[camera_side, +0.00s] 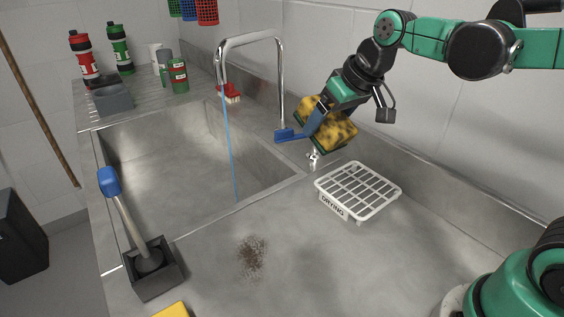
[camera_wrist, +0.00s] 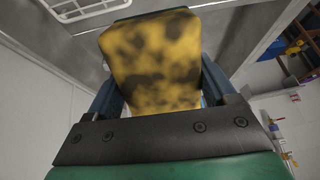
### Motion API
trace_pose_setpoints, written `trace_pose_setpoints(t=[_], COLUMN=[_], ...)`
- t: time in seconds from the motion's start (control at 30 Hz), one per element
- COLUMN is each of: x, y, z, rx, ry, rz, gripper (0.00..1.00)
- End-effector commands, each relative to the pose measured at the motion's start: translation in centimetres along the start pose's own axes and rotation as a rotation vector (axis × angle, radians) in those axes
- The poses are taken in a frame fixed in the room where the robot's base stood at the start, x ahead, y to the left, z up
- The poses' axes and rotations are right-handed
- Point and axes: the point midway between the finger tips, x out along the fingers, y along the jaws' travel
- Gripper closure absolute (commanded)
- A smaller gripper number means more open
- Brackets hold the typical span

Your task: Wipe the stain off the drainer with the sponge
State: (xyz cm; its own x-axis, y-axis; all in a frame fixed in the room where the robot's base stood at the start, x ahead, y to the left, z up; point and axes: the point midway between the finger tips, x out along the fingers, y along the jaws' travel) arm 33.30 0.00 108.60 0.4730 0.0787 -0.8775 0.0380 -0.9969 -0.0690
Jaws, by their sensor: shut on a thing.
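A yellow sponge with dark blotches (camera_side: 337,133) is clamped in my gripper (camera_side: 318,120), up in the air behind the white rack and near the tap. In the wrist view the sponge (camera_wrist: 152,62) fills the space between the blue fingers. A brown speckled stain (camera_side: 252,257) lies on the grey metal drainer (camera_side: 215,282), in front of the sink and well to the lower left of my gripper. The stain does not show in the wrist view.
A white drying rack (camera_side: 358,190) stands right of the sink (camera_side: 180,160). A blue-handled brush stands in a dark holder (camera_side: 152,268) left of the stain. A yellow object (camera_side: 172,310) sits at the bottom edge. Bottles (camera_side: 84,58) stand far left.

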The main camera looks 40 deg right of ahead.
Motion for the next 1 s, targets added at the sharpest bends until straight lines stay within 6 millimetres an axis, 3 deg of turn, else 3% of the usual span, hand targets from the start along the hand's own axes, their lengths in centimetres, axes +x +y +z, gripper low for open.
trace_pose_setpoints(t=[0.37, 0.47, 0.57, 0.7, 0.8, 1.0], x=[0.3, 0.9, 1.8, 2.5, 2.6, 2.7], y=[-0.8, -3.2, -6.8, -11.6, -14.1, -16.5], z=[0.1, 0.7, 2.0, 4.7, 6.5, 8.7], rx=[-0.029, -0.119, -0.267, -0.489, -0.621, -0.759], ry=[-0.019, -0.082, -0.179, -0.322, -0.403, -0.488], rz=[-0.01, -0.038, -0.075, -0.112, -0.123, -0.127], gripper=[0.64, 0.64, 0.64, 0.64, 0.64, 0.64])
